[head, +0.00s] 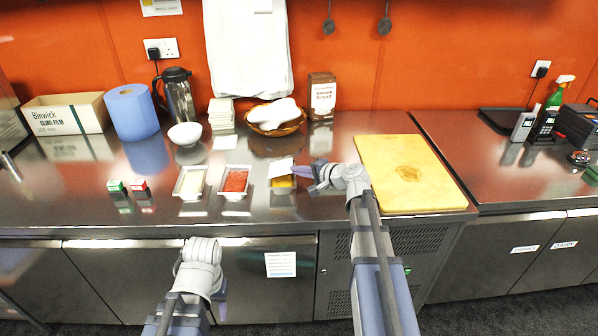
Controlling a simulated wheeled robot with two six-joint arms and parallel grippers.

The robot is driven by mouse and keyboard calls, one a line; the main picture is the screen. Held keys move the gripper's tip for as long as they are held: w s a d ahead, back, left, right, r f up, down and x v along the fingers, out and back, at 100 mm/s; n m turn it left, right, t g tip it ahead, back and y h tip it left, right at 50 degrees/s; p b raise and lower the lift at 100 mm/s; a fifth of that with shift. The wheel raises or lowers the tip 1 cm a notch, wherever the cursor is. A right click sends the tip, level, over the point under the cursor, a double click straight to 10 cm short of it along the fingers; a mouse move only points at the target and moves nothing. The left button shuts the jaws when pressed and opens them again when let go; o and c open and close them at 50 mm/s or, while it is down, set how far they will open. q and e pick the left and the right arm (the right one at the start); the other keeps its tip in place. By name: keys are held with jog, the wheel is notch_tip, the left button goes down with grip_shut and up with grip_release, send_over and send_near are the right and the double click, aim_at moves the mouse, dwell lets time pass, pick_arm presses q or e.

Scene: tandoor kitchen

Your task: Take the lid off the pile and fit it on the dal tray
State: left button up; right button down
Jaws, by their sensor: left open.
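The dal tray (283,190) is a small tray with yellow contents, at the right end of a row of three trays on the steel counter. A white lid (280,167) is over its back part, and yellow shows in front of it. My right gripper (299,172) is at the lid's right edge and appears shut on it. I cannot tell whether the lid touches the tray. The pile of white lids (221,112) stands further back on the counter. My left gripper (222,298) is low in front of the counter, open, partly hidden by its own arm.
A tray of red food (234,183) and a tray of pale food (189,183) stand left of the dal. A loose white card or lid (225,142) lies behind them. A bread basket (276,130) is behind; a yellow board (410,175) lies right.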

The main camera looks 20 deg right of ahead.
jog(key=c, duration=1.6)
grip_release()
jog(key=c, duration=1)
grip_release()
jog(key=shift+c, duration=0.2)
jog(key=shift+s+d+r, duration=0.1)
jog(key=shift+s, duration=0.05)
jog(key=shift+p+v, duration=1.15)
jog(key=shift+v, duration=1.7)
notch_tip(320, 180, up, 5)
jog(key=p, duration=0.5)
